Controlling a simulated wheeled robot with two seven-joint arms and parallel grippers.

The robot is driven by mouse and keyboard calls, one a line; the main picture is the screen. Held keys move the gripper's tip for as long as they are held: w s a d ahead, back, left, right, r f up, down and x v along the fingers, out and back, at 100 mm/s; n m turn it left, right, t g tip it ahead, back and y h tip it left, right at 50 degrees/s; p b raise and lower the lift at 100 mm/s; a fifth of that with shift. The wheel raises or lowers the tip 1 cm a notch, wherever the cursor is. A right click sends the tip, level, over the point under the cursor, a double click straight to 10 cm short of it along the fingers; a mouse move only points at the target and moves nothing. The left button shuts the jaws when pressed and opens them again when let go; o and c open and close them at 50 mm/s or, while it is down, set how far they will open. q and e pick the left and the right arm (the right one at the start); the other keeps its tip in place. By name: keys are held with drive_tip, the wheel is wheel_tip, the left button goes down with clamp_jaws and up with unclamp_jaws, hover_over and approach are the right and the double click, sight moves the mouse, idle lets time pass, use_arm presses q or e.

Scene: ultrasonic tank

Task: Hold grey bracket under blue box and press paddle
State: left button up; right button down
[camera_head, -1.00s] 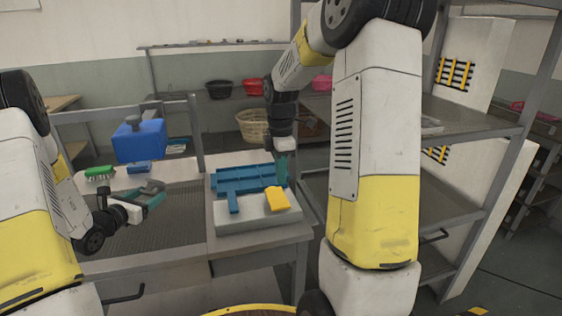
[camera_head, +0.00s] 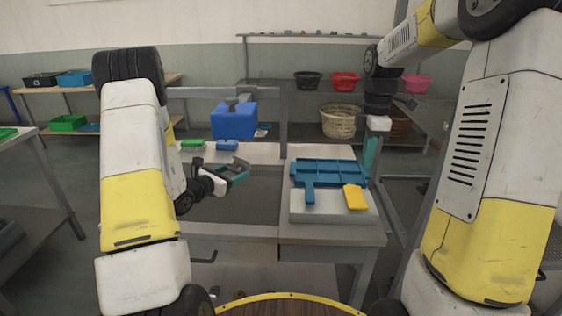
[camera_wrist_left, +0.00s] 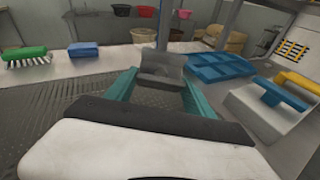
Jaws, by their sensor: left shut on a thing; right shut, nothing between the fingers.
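The blue box (camera_head: 233,123) is above the back of the table at left, with a grey fitting on its top. My left gripper (camera_head: 238,175) has teal fingers and is shut on the grey bracket (camera_head: 240,163), below and in front of the blue box. The bracket also shows between the fingertips in the left wrist view (camera_wrist_left: 161,70). My right gripper (camera_head: 371,152) points down, shut and empty, just right of the blue divided tray (camera_head: 330,171). I cannot make out a paddle for certain.
A green brush (camera_head: 192,145) and a small blue block (camera_head: 227,145) lie at the back left. A dark grating (camera_head: 240,203) is clear. An upright post stands behind.

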use_arm(q)
drive_tip(key=shift+s, duration=0.1)
idle(0.4)
